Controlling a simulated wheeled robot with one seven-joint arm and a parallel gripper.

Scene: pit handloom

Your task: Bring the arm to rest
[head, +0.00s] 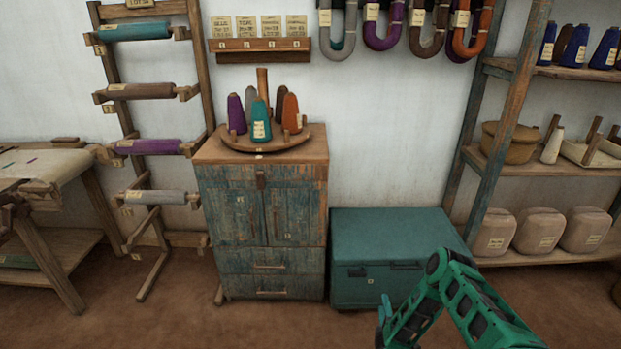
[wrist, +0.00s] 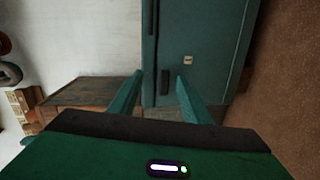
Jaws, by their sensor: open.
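My green arm reaches in from the bottom right of the head view, bent at the elbow, with its lower end in front of the teal chest (head: 385,235). The gripper's fingers are not clear in the head view. In the wrist view my gripper (wrist: 158,80) is open, its two green fingers apart with nothing between them. Beyond the fingers the wrist view shows the front of the teal chest (wrist: 205,35), with its dark handle and a small label. I cannot tell the exact distance between the fingers and the chest.
A worn blue cabinet (head: 262,215) with a round rack (head: 240,143) of thread cones stands left of the chest. Shelves (head: 540,170) with cones and jars stand at the right. A rack of rolls (head: 150,147) stands at the left. The brown floor in front is clear.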

